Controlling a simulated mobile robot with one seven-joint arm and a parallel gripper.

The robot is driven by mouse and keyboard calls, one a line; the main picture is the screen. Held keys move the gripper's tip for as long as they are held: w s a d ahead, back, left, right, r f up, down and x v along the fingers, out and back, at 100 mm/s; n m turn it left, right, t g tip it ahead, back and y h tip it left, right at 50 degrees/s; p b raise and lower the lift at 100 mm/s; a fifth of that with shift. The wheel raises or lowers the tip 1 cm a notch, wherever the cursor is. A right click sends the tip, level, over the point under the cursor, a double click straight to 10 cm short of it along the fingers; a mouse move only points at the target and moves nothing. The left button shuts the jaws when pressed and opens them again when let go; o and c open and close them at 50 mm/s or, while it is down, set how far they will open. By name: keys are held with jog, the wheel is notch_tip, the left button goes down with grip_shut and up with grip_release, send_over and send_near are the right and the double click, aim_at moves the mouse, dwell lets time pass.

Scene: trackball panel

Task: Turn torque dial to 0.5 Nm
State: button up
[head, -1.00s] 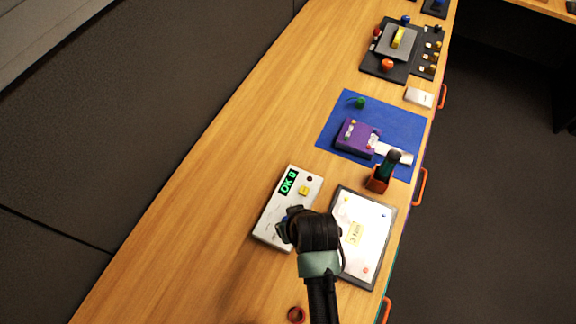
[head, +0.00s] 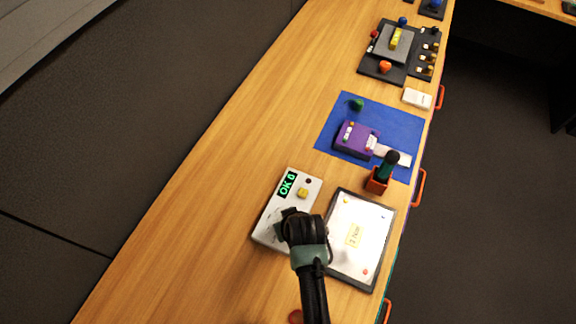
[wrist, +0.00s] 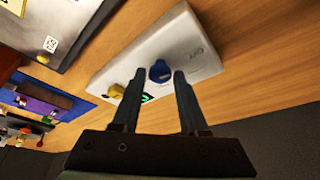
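A white box (head: 266,232) with a green-lit display (head: 287,184) reading "OK" and a further character lies on the bench. It carries a yellow knob (head: 303,192), also in the wrist view (wrist: 116,91), and a blue knob (wrist: 160,72). No torque scale is legible, and I cannot tell which knob is the torque dial. My gripper (head: 284,214) is over the box's near part and hides the blue knob in the head view. In the wrist view my gripper (wrist: 159,74) is open. The blue knob appears between its fingertips with gaps at both sides; I cannot tell the depth.
A framed white board (head: 341,264) with a yellow note lies right of the box. A red holder (head: 377,181) with a dark-handled tool stands beyond it. A blue mat (head: 400,118) bears a purple block (head: 353,140). Bare wood lies left of the box.

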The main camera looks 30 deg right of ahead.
grip_shut()
jog(key=shift+r+m, duration=0.1)
jog(key=shift+m, duration=0.3)
jog(key=m+h+p, duration=0.1)
jog(key=m, duration=0.1)
jog(key=shift+a+m+p, duration=0.15)
jog(key=shift+m+p, duration=0.15)
jog(key=shift+p, duration=0.05)
jog(key=shift+w+a+m+g+h, duration=0.1)
jog(key=shift+m+g+h, duration=0.3)
jog(key=shift+m, duration=0.7)
jog(key=shift+w+a+m+g+h, duration=0.1)
jog(key=shift+m+g+h, duration=0.3)
jog(key=shift+m, duration=0.7)
jog(key=shift+d, duration=0.1)
jog(key=shift+o, duration=2.4)
grip_release()
jog(key=shift+s, duration=0.1)
